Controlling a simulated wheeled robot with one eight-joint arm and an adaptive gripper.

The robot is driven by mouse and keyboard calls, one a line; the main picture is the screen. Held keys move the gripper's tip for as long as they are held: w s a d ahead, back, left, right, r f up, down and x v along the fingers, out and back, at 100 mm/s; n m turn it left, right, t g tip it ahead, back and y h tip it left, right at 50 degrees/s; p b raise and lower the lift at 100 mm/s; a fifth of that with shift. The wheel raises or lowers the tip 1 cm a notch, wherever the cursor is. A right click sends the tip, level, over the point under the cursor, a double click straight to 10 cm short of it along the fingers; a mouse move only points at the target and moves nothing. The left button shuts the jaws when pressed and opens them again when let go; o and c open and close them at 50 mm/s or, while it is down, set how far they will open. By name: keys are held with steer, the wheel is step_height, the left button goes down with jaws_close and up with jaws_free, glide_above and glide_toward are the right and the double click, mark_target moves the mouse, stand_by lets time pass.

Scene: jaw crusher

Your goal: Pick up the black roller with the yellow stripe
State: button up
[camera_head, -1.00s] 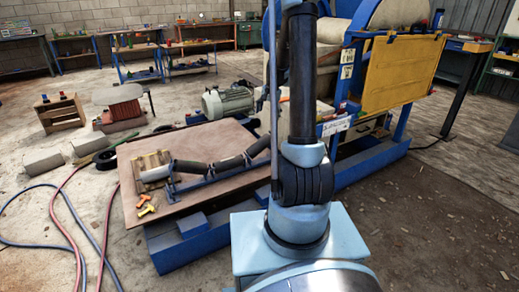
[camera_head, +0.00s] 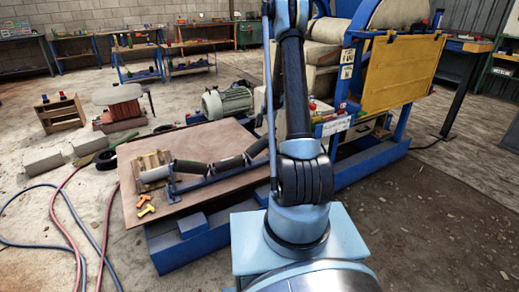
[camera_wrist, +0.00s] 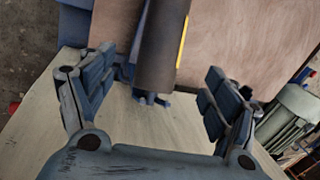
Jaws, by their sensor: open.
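In the wrist view a dark roller (camera_wrist: 160,45) with a yellow stripe along its right side points down toward my gripper (camera_wrist: 160,88). My gripper is open and empty. The roller's near end appears between the two fingers in the picture, with clear space on both sides; I cannot tell how far below it lies. In the head view several dark rollers sit in a row on a blue frame, one of them a black roller (camera_head: 190,167) at the left. No yellow stripe can be made out there. My gripper is not visible in the head view.
The frame lies on a brown board (camera_head: 165,213) over a blue base. A pale roller on a wooden pallet (camera_head: 150,160) and orange and yellow pieces (camera_head: 145,210) lie at its left. A grey motor (camera_head: 228,102) stands behind. The blue and yellow crusher (camera_head: 400,72) rises at the right.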

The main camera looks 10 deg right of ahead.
mark_target(262, 140)
steer(key=x, duration=0.7)
steer(key=shift+f, duration=0.25)
steer(key=shift+a+x, duration=0.2)
steer(key=shift+x, duration=1.1)
steer(key=shift+a+x, duration=0.15)
steer(key=shift+x, duration=1.2)
steer(key=shift+s, duration=0.1)
steer(key=c, duration=1.9)
steer(key=shift+r, duration=0.1)
